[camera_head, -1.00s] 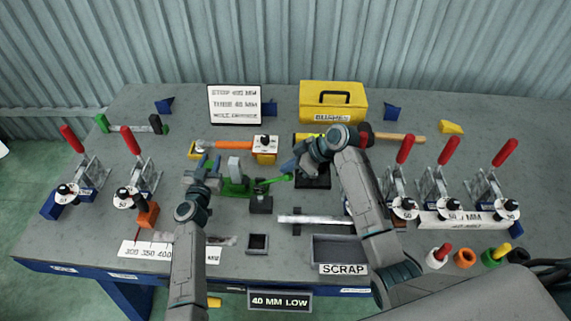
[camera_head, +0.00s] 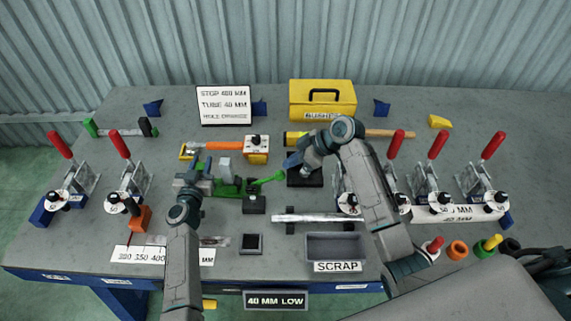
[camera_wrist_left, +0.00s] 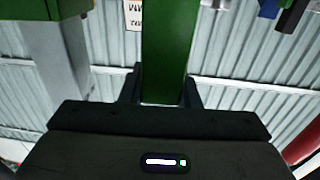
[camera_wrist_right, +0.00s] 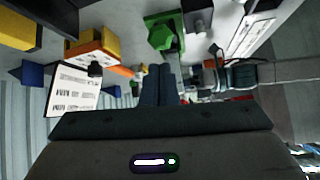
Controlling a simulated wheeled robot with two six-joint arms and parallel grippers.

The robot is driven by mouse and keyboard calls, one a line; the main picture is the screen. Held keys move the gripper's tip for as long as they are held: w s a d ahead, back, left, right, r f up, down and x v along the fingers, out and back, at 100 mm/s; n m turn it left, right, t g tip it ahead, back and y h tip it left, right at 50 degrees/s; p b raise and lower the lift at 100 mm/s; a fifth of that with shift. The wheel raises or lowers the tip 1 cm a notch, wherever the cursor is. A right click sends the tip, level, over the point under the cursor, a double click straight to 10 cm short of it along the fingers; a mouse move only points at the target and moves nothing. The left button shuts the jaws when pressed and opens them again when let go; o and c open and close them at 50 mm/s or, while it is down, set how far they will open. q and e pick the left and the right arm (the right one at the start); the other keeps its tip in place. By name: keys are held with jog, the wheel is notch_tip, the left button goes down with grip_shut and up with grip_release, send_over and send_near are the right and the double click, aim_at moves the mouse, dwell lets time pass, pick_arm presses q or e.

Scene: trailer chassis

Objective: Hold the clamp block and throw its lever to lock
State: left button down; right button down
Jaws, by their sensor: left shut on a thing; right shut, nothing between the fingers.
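The green clamp block (camera_head: 229,188), with a grey upright piece on it, sits left of centre on the bench. My left gripper (camera_head: 204,178) is shut on its left side. In the left wrist view a green upright part (camera_wrist_left: 165,50) is between the fingers. The green lever (camera_head: 265,180) reaches right from the clamp, over a small black block. My right gripper (camera_head: 290,161) is shut and empty, just up and right of the lever's end. In the right wrist view, the green hexagonal end (camera_wrist_right: 160,37) lies beyond the closed fingertips (camera_wrist_right: 157,72). I cannot tell whether they touch.
Behind stand an orange-and-yellow stop block (camera_head: 256,150), a sign (camera_head: 223,105) and a yellow box (camera_head: 323,98). A silver tube (camera_head: 318,218) and scrap bin (camera_head: 337,246) lie in front. Red-handled clamps (camera_head: 128,180) stand on both sides.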

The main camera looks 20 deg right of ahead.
jog(key=v, duration=0.9)
jog(key=shift+d, duration=0.15)
jog(key=shift+s+r, duration=0.1)
jog(key=shift+s, duration=0.05)
